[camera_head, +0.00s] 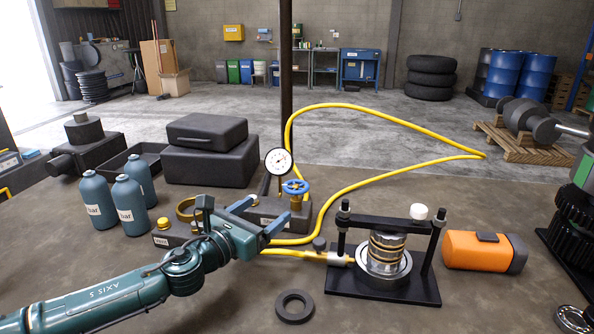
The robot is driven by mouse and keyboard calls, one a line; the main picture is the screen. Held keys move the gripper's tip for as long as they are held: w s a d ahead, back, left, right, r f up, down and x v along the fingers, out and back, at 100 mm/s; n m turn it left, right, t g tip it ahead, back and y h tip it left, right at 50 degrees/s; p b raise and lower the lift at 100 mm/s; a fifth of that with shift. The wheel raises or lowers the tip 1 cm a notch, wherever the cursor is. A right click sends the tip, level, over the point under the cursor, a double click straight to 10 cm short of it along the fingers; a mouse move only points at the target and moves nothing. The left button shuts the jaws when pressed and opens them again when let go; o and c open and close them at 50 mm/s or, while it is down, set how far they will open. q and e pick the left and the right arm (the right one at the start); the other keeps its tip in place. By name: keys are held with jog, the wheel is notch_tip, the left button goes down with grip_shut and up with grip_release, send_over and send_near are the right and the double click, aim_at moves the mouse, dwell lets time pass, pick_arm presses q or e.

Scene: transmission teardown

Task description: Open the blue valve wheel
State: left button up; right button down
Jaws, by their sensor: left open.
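The blue valve wheel (295,187) sits on a brass stem on top of a dark block (263,216), beside a round white pressure gauge (279,161). My left gripper (269,208) is open and empty, with its two blue-grey fingers spread in front of the block. The fingers point away from me, toward the wheel. The wheel is just beyond and to the right of the fingertips, and no finger appears to touch it. The gripper hides part of the block. My right gripper is not in view.
A yellow hose (381,172) loops behind and right of the valve block. A black press frame (385,288) stands to the right, with an orange case (475,250) beyond it. Several teal bottles (128,205) stand at the left. A dark ring (294,306) lies in front.

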aim_at(297, 184)
pick_arm(q)
jog(key=x, duration=0.4)
jog(key=shift+w+d+r, duration=0.2)
jog(key=shift+d, duration=0.05)
jog(key=x, duration=0.7)
jog(key=shift+f+b, duration=0.15)
jog(key=shift+b, duration=0.25)
jog(key=shift+x, duration=0.8)
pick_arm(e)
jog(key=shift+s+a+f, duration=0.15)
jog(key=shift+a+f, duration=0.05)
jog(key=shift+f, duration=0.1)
pick_arm(q)
jog(key=shift+c, duration=0.2)
jog(key=c, duration=1)
jog(key=shift+o, duration=0.2)
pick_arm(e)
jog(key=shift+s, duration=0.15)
